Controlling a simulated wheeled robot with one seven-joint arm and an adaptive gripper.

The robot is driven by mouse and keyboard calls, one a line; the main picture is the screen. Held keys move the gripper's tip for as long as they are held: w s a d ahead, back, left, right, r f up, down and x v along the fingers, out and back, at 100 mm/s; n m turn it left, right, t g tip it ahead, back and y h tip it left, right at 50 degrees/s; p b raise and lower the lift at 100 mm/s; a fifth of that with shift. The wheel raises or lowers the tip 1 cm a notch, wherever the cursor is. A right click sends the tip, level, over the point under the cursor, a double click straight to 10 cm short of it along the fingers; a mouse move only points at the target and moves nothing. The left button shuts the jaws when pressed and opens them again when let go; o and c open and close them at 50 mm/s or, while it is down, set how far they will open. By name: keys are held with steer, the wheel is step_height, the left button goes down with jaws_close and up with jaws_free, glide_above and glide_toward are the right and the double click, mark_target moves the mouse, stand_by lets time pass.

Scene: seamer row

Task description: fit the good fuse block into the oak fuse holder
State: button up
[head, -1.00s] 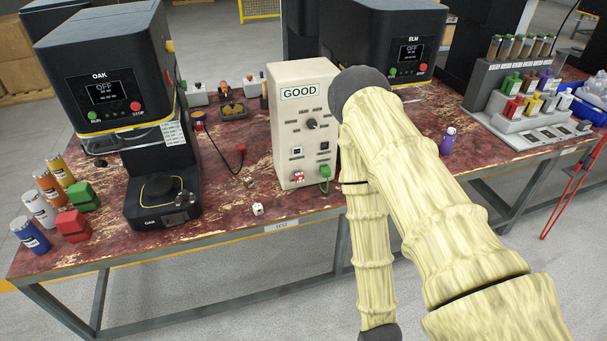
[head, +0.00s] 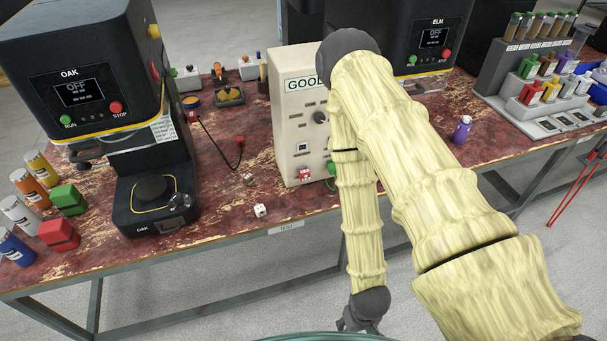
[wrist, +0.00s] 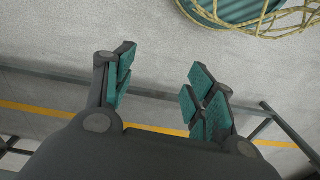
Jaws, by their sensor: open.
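The black OAK machine (head: 75,75) stands at the left of the bench, its screen reading OFF. I cannot make out its fuse holder for certain; a small red piece (head: 193,117) sits by its right side. The cream tester (head: 289,130) bears a GOOD sign, partly hidden by my arm. A small red block (head: 304,174) is at its lower front, and a green piece (head: 331,169) beside it is partly covered. My gripper (wrist: 160,76) is open and empty over the floor in the wrist view. In the head view it hangs in front of the bench, low in the picture.
A white dotted cube (head: 260,210) and a smaller one (head: 248,178) lie left of the tester. Coloured cylinders (head: 41,168), a green block (head: 69,199) and a red block (head: 59,234) stand at the far left. A purple bottle (head: 462,129) stands right of my arm.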

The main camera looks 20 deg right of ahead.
steer(key=w+r+t+b, duration=0.1)
steer(key=w+r+b, duration=0.15)
steer(key=w, duration=1.25)
steer(key=t+b, duration=0.3)
steer(key=b, duration=0.2)
glide_toward(306, 174)
steer(key=shift+s+a+r+n, duration=0.2)
steer(key=shift+s+r+n, duration=0.2)
steer(key=shift+r, duration=0.1)
steer(key=shift+f, duration=0.1)
steer(key=shift+p+x, duration=0.5)
steer(key=shift+x, duration=2.25)
steer(key=shift+w, duration=0.1)
steer(key=shift+p+x, duration=0.85)
steer(key=shift+x, duration=1.75)
steer(key=shift+d, duration=0.15)
